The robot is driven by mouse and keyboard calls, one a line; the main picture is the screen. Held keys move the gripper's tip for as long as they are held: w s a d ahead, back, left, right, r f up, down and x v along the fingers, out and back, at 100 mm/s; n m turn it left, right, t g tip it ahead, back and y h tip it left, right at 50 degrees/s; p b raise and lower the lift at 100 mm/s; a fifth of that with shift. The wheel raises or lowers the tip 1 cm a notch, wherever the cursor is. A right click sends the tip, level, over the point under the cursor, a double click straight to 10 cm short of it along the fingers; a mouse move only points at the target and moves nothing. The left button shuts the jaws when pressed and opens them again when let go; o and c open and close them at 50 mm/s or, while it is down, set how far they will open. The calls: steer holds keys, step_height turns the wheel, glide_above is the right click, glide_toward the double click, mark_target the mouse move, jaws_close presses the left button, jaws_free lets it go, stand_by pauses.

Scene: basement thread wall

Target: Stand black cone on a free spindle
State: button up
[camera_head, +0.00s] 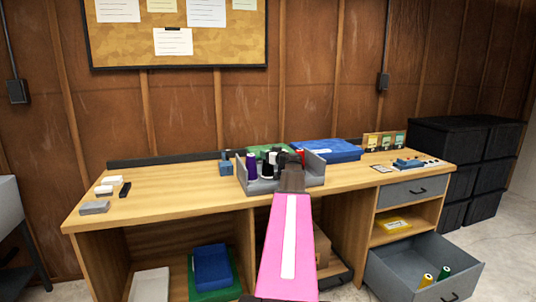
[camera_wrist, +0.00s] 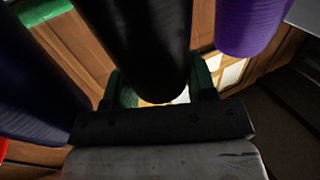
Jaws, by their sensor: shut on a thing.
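The black cone (camera_wrist: 145,45) stands between the two green-padded fingers of my gripper (camera_wrist: 160,90) in the wrist view, and the gripper is shut on it. In the head view my gripper (camera_head: 290,172) is at the grey spindle rack (camera_head: 316,172) on the bench, with dark cones (camera_head: 267,168) just left of it. A purple cone (camera_head: 251,166) is at the rack's left; it also shows in the wrist view (camera_wrist: 248,22). A dark navy cone (camera_wrist: 35,75) is on the other side. A red cone (camera_head: 301,156) is partly hidden. The spindles and the held cone's base are hard to see.
A blue box (camera_head: 330,151) lies behind the rack, and a small blue item (camera_head: 226,167) stands left of it. The bench's left half (camera_head: 165,185) is mostly clear. An open drawer (camera_head: 400,280) at lower right holds yellow and green cones (camera_head: 444,272).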

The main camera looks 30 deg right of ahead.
steer(key=o, duration=1.3)
steer(key=a+r, duration=0.5)
steer(key=a, duration=0.1)
steer(key=a+r, duration=0.5)
steer(key=r, duration=0.1)
steer(key=shift+a, duration=0.35)
